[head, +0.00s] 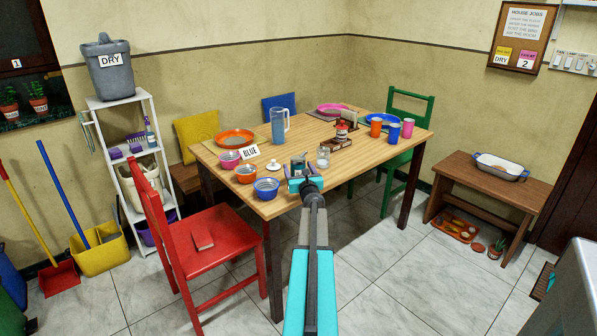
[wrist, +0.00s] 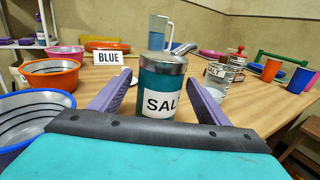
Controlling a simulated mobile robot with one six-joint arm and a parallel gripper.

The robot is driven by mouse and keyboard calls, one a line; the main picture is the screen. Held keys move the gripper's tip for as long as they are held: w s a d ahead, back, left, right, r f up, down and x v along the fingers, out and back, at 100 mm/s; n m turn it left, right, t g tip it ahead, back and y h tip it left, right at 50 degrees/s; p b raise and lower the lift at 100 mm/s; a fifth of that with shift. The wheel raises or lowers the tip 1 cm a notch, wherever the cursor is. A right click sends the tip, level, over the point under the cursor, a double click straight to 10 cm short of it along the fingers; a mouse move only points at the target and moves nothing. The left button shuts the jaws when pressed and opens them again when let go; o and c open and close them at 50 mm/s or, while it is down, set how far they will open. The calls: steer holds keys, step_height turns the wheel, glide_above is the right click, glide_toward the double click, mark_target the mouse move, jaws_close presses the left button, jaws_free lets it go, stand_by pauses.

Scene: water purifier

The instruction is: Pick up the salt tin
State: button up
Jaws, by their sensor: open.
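The salt tin (wrist: 155,95) is a teal cylinder with a silver top and a white label, on the wooden table straight ahead in the wrist view. Its label reads "SAL", with the rest out of sight. A silver handle-like piece sticks up to the right behind its top. In the head view the tin (head: 298,163) stands near the table's front edge, just beyond my gripper (head: 303,182). In the wrist view my gripper (wrist: 158,84) is open, with one purple finger on each side of the tin. Whether either finger touches it is unclear. The tin's base is hidden.
Blue (wrist: 30,112) and orange (wrist: 50,74) bowls crowd the left. A "BLUE" sign (wrist: 107,57) and a pitcher (wrist: 158,30) stand behind. A red chair (head: 205,240) is left of my arm.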

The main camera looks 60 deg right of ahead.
mark_target(300, 163)
stand_by(0.3)
steer(key=c, duration=1.4)
steer(key=shift+r, duration=0.45)
step_height(300, 163, up, 3)
steer(key=shift+p, duration=0.4)
steer(key=s+a, duration=0.2)
steer(key=s, duration=0.2)
steer(key=s+a, duration=0.3)
steer(key=s, duration=0.2)
steer(key=s+a+r, duration=0.1)
steer(key=s+a, duration=0.1)
steer(key=s, duration=0.3)
steer(key=shift+s+a, duration=0.15)
